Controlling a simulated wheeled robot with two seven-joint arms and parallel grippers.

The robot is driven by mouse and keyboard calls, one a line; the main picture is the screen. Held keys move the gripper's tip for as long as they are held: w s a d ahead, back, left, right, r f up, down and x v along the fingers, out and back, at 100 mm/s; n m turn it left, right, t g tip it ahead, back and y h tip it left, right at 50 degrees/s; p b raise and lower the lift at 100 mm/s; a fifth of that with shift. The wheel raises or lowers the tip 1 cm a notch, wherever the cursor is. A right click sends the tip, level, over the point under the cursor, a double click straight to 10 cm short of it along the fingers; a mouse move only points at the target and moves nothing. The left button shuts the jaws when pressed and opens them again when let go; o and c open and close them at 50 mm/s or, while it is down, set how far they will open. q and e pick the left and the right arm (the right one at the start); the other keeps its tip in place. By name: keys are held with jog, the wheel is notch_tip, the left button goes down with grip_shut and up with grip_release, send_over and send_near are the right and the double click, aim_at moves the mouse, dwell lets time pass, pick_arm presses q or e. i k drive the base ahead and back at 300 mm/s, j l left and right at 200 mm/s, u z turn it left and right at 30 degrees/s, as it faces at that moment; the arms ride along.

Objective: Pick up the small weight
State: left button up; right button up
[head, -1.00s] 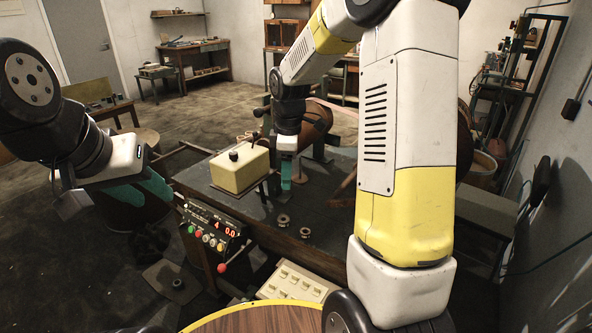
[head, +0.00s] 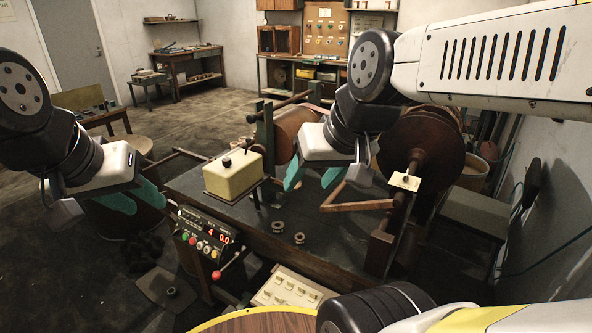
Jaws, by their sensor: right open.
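Two small round metal pieces, a left one (head: 278,227) and a right one (head: 299,238), lie near the front edge of the dark workbench (head: 250,220). They look like small weights, but I cannot tell which is the small one. My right gripper (head: 311,181) is open and empty, its teal fingers pointing down above the bench, behind these pieces and apart from them. My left gripper (head: 136,199) hangs left of the bench with its teal fingers apart and nothing visible between them.
A cream box (head: 234,174) with a lever stands on the bench. A wooden crank arm (head: 358,206) and a large brown reel (head: 425,150) are at the right. A control panel (head: 207,236) is on the bench front.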

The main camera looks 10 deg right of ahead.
aim_at(300, 238)
jog(key=i+j+z, duration=0.1)
jog(key=z, duration=0.65)
